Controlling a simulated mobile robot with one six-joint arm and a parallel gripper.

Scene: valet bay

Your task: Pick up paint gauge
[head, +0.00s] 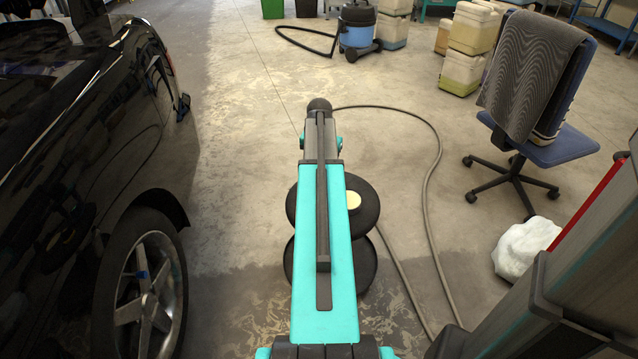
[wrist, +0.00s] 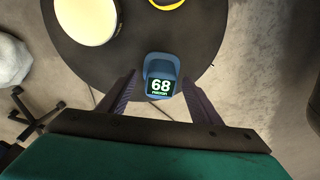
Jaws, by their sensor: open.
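The paint gauge (wrist: 161,68) is a small blue device with a dark screen reading 68. It lies on a round dark top (wrist: 120,55), near its edge, in the wrist view. My gripper (wrist: 159,80) is open, with one finger to each side of the gauge and gaps between. I cannot tell how far the fingertips are above the top. In the head view my arm hides the gauge and my gripper; the round two-tier stand (head: 368,215) shows partly behind the arm.
A cream round pad (wrist: 86,20) and a yellow ring-like thing (wrist: 167,4) share the top. A black car (head: 60,170) stands left. A hose (head: 432,150) loops on the floor to the right, near an office chair (head: 540,150). Bare floor lies ahead.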

